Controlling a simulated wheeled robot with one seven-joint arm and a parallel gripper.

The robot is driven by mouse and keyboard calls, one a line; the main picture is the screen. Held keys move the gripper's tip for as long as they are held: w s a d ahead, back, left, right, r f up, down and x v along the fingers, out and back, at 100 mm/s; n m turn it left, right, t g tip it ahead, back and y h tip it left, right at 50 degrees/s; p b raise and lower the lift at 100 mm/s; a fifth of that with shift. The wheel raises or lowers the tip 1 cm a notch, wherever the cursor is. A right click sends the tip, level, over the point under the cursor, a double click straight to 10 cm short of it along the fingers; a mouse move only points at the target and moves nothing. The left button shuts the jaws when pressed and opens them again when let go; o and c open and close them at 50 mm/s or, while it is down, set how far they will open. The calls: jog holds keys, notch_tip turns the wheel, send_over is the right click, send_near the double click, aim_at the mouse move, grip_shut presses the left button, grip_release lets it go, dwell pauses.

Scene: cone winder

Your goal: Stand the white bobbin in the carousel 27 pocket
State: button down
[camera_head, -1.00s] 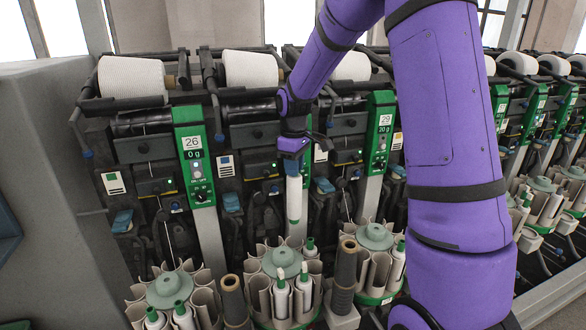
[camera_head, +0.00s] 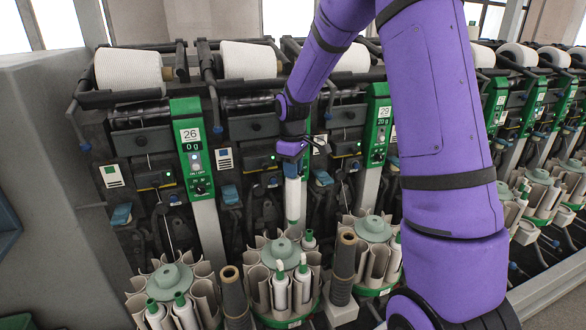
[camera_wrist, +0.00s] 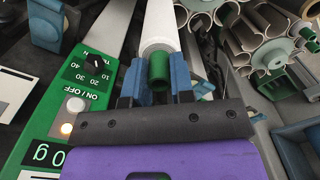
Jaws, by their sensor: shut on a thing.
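My gripper (camera_head: 292,168) is shut on the white bobbin (camera_head: 292,198), near its green upper end, and the bobbin hangs almost upright. In the wrist view the blue fingers (camera_wrist: 160,82) clasp the bobbin's green end, and its white body (camera_wrist: 160,28) points away. The middle carousel (camera_head: 281,249) lies below it, with a gap under the bobbin's lower end. It has curved beige pockets around a pale green hub, and several hold white bobbins with green tips. I cannot read a 27 label; panels 26 and 29 show.
Panel 26 (camera_head: 193,147) stands left of my gripper, panel 29 (camera_head: 378,125) right. Dark cones (camera_head: 234,298) and (camera_head: 343,268) rise beside the middle carousel. Other carousels stand left (camera_head: 171,276) and right (camera_head: 370,228). Cone packages (camera_head: 248,60) lie along the top.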

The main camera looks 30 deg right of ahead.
jog(key=shift+f, duration=0.1)
dwell(0.5)
send_over(293, 207)
jog(key=w+d, duration=0.1)
jog(key=w, duration=0.1)
jog(key=shift+d+f, duration=0.1)
jog(key=shift+f, duration=2.2)
jog(key=shift+f, duration=2.1)
jog(key=shift+f, duration=2.25)
